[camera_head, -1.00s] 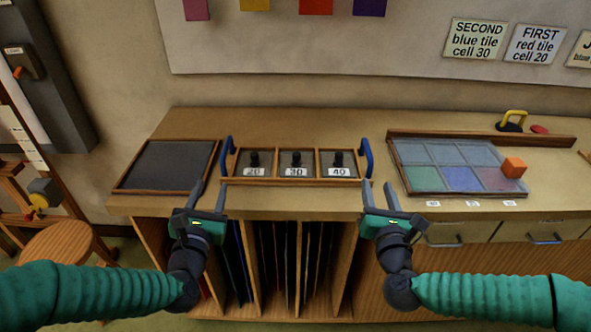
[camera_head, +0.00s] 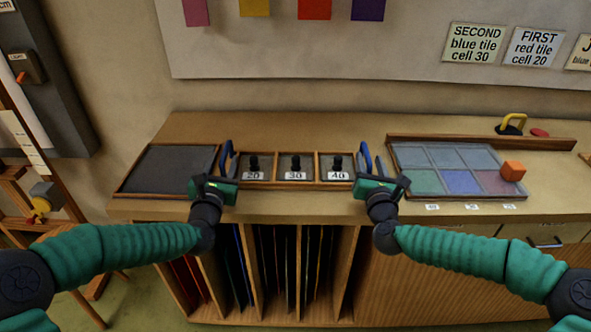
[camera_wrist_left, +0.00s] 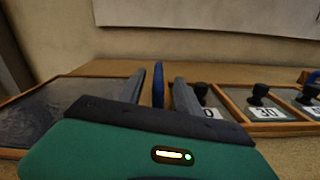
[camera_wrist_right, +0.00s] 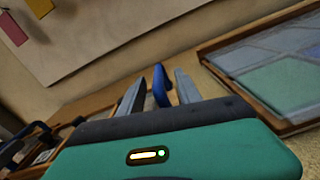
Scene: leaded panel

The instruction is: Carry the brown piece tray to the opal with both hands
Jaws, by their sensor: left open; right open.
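The brown piece tray (camera_head: 297,184) sits on the bench top, with three cells labelled 20, 30 and 40, each holding a dark knobbed piece. A blue handle stands at each end. My left gripper (camera_head: 216,172) is open at the left handle (camera_head: 227,156); in the left wrist view this handle (camera_wrist_left: 158,84) shows between the fingers. My right gripper (camera_head: 377,172) is open at the right handle (camera_head: 366,157); in the right wrist view the handle (camera_wrist_right: 161,86) shows between the fingers. Contact cannot be told. I cannot tell which surface is the opal.
A dark framed panel (camera_head: 172,167) lies close left of the tray. A yellow-handled tool (camera_head: 512,123) stands behind. The bench (camera_head: 300,125) behind the tray is clear.

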